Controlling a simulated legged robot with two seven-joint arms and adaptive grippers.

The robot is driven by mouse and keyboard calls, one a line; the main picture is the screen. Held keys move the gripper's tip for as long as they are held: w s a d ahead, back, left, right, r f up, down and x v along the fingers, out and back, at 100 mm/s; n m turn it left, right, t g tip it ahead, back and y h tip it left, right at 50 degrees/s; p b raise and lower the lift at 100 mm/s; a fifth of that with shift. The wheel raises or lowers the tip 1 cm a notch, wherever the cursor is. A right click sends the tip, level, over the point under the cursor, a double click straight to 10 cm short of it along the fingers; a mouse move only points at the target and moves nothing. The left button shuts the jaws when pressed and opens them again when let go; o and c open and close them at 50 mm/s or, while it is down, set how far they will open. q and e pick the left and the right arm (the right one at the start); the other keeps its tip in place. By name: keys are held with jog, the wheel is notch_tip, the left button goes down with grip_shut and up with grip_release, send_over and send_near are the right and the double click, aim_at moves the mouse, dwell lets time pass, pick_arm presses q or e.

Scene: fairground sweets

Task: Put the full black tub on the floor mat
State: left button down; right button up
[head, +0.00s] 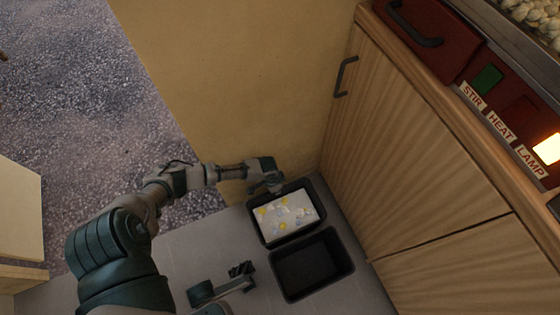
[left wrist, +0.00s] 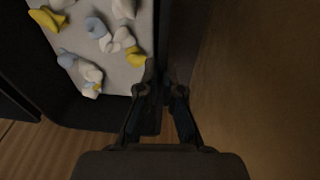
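The full black tub (head: 257,232) stands by the cabinet in the head view, with white, yellow and blue pieces on a pale surface inside. It also shows in the left wrist view (left wrist: 85,112). My left gripper (head: 274,188) is at its back rim. In the left wrist view my left gripper's fingers (left wrist: 163,82) are close together, one on each side of the tub wall, and look shut on it. A dark part of mine at lower middle may be my right gripper (head: 242,269); its fingers are unclear. I cannot make out a separate floor mat.
An empty black tub (head: 341,283) is right beside the full one, nearer the bottom of the head view. The wooden cabinet (head: 400,150) closes off the right and a yellow wall (head: 235,80) the back.

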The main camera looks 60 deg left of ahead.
pick_arm(q)
jog(key=c, duration=1.3)
grip_release()
jog(key=shift+r, duration=0.1)
